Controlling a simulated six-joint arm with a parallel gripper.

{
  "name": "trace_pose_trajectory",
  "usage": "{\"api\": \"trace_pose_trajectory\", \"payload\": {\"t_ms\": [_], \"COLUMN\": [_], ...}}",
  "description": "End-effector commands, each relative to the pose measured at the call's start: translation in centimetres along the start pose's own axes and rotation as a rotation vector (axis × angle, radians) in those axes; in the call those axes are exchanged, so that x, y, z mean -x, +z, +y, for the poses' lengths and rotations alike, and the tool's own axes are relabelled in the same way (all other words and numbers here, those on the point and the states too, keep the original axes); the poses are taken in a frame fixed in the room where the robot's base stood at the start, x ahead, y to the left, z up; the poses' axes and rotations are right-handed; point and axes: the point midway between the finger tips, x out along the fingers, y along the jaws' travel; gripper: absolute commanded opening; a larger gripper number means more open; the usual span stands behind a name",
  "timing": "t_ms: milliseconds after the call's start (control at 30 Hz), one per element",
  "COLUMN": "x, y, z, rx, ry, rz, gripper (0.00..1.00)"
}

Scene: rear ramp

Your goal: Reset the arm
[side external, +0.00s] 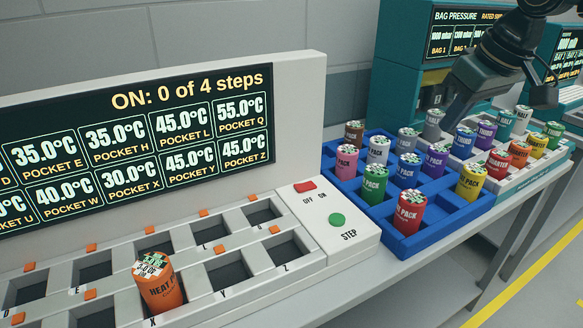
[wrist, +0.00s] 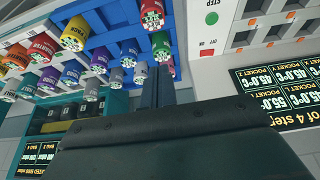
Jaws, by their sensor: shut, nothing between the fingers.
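My gripper (wrist: 165,72) is shut and empty in the wrist view, its two dark fingers side by side over the blue tray area. In the side external view the dark gripper body (side external: 482,76) hangs at the upper right, above the packs; I cannot make out its fingertips there. An orange heat pack (side external: 162,290) stands, slightly tilted, at pocket X of the pale warmer (side external: 205,305). The warmer's display (side external: 140,135) reads "ON: 0 of 4 steps" above a grid of pocket temperatures.
A blue tray (side external: 402,247) holds several coloured packs. A white rack (side external: 520,185) of coloured packs stands right of it, before teal machines (side external: 400,80) with a bag pressure display. A red OFF/ON button (side external: 304,186) and green STEP button (side external: 337,220) sit on the warmer's right end.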

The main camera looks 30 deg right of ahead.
Motion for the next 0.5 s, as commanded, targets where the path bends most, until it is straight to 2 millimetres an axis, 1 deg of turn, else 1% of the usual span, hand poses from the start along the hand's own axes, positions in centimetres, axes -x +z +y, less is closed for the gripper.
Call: {"api": "trace_pose_trajectory", "payload": {"t_ms": [33, 233, 500], "x": [0.5, 1.4, 1.5], "y": [1.2, 5.9, 12.4], "z": [0.5, 1.8, 2.9], "rx": [-0.002, -0.002, -0.004], "ry": [-0.001, -0.006, -0.011], "rz": [0.008, 0.034, 0.069], "gripper": [0.00, 0.00, 0.00]}}
